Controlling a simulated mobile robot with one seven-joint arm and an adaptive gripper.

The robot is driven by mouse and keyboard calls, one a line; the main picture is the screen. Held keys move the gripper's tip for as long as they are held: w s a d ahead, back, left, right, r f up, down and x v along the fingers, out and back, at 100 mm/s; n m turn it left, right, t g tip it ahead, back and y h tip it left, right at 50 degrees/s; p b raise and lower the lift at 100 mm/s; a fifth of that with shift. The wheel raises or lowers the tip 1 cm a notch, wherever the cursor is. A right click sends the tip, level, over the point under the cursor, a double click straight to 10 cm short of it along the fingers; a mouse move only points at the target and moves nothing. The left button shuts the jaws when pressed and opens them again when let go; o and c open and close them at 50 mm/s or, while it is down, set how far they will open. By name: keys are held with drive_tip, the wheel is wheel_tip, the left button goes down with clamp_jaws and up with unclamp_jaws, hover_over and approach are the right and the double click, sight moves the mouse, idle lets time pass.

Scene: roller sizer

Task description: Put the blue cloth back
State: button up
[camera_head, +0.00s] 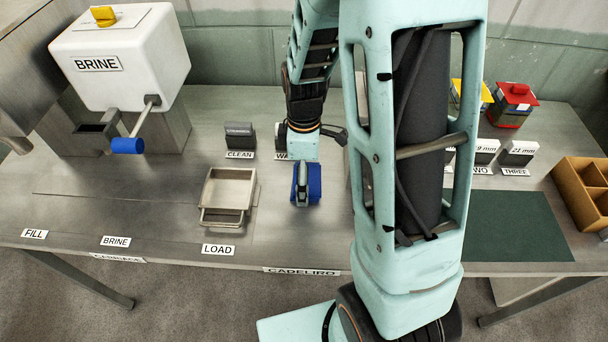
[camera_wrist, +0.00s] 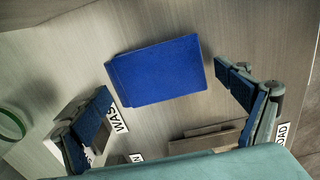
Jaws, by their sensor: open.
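The blue cloth (camera_head: 314,184) lies on the metal table to the right of the wire-handled tray. In the wrist view the blue cloth (camera_wrist: 158,70) is a flat, folded rectangle on bare table. My gripper (camera_head: 303,190) is over the cloth in the head view and hides part of it. In the wrist view my gripper (camera_wrist: 165,112) is open, with its two fingers wide apart and nothing between them. The cloth lies ahead of the fingertips, and I see no contact. The exact height above it cannot be told.
A metal tray (camera_head: 228,191) stands behind the LOAD label (camera_head: 218,250). A white BRINE tank (camera_head: 120,60) with a blue-ended lever (camera_head: 127,146) is at the left. A dark block (camera_head: 240,135) stands at CLEAN. A green mat (camera_head: 505,226) and brown divided box (camera_head: 583,190) are right.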

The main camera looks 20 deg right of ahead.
wheel_tip(320, 180, up, 12)
drive_tip(key=shift+r, duration=0.2)
idle(0.4)
